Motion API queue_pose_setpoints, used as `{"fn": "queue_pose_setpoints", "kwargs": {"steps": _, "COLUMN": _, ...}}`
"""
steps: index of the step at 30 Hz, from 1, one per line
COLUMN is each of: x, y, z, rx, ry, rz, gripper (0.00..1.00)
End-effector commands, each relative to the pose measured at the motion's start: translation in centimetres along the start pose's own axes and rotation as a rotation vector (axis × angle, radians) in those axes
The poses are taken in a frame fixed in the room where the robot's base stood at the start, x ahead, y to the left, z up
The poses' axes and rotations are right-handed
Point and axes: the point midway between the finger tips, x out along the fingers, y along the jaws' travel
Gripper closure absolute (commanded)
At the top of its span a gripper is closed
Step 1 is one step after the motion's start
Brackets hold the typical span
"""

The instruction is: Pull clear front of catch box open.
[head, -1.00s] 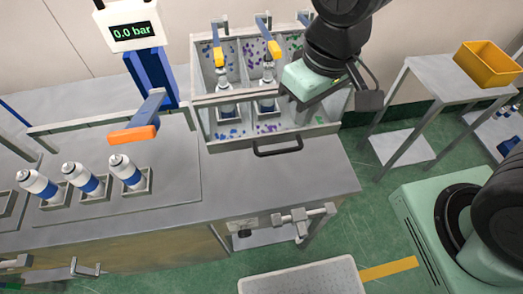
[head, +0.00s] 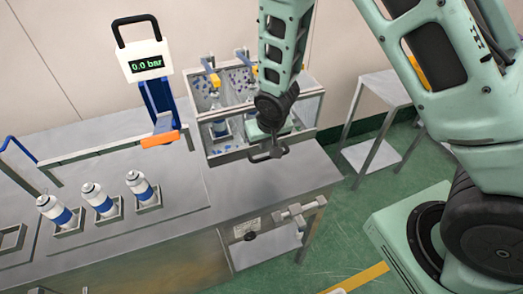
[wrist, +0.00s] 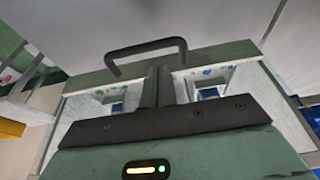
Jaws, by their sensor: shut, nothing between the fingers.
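The catch box (head: 303,98) stands at the back of the bench, with clear walls and dark specks inside. Its front (head: 226,156) looks closed and upright. A dark bar handle (head: 285,152) sticks out from the front; the handle also shows in the wrist view (wrist: 147,46). My gripper (head: 274,150) is over the front edge, close to the handle. In the wrist view, the fingers (wrist: 159,70) are together and empty, pointing at the handle's opening. I cannot tell whether they touch the bar. My arm hides the box's middle and right compartments.
A gauge post reading 0.0 bar (head: 148,66) and an orange-ended lever (head: 160,139) stand left of the box. A clamp (head: 299,214) projects from the bench front. Bare bench lies before the box.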

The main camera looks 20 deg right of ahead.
Motion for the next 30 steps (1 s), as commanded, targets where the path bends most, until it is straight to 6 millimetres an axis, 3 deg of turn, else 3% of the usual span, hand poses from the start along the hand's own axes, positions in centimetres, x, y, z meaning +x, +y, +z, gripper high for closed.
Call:
{"fn": "queue_pose_setpoints", "kwargs": {"steps": 6, "x": 3.1, "y": 0.0, "z": 0.1, "rx": -0.003, "ry": -0.003, "rz": 0.001, "gripper": 1.0}}
{"fn": "queue_pose_setpoints", "kwargs": {"steps": 12, "x": 5.0, "y": 0.0, "z": 0.0, "rx": -0.002, "ry": -0.002, "rz": 0.0, "gripper": 1.0}}
{"fn": "queue_pose_setpoints", "kwargs": {"steps": 30, "x": 5.6, "y": 0.0, "z": 0.2, "rx": -0.001, "ry": -0.001, "rz": 0.0, "gripper": 1.0}}
